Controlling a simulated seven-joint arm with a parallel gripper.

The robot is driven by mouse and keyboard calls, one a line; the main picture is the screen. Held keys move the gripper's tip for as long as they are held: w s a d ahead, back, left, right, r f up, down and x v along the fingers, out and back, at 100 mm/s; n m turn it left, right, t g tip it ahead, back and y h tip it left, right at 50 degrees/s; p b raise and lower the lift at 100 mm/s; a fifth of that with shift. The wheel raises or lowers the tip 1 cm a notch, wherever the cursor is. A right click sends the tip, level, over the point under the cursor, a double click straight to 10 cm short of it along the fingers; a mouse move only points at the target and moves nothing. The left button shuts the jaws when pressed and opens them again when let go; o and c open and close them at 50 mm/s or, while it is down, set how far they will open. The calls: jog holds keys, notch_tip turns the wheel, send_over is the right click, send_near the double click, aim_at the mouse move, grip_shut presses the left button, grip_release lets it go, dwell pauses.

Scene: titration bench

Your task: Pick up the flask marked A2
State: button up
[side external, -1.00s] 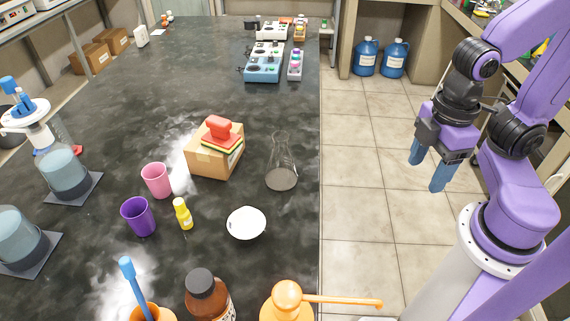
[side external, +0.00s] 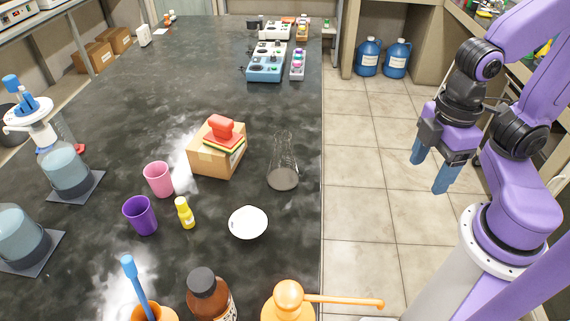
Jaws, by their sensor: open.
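One clear glass conical flask (side external: 283,165) stands upright on the dark bench (side external: 180,90) near its right edge, with greyish contents or base at the bottom. No A2 mark is readable on it in this view. My gripper (side external: 428,171) is open and empty, with its blue fingers pointing down. It hangs over the tiled floor to the right of the bench, well apart from the flask.
A cardboard box (side external: 209,160) with sponges and a red item stands left of the flask. A white bowl (side external: 248,223), yellow bottle (side external: 185,213), purple cup (side external: 140,214) and pink cup (side external: 159,179) are nearer. A brown bottle (side external: 209,298) and orange dispenser (side external: 288,301) stand in front.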

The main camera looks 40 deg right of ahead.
jog(key=n+t+h, duration=0.3)
jog(key=n+t, duration=1.5)
jog(key=n, duration=0.4)
send_near(287, 145)
jog(key=w, duration=0.4)
jog(key=w+d, duration=0.1)
jog(key=w, duration=0.1)
jog(key=shift+w+f, duration=0.2)
jog(key=shift+w+d+r, duration=0.15)
jog(key=shift+w+d, duration=0.05)
jog(key=shift+w, duration=1.15)
jog(key=shift+w+d+r, duration=0.1)
jog(key=shift+w+d, duration=0.05)
jog(key=shift+w, duration=1.2)
grip_shut()
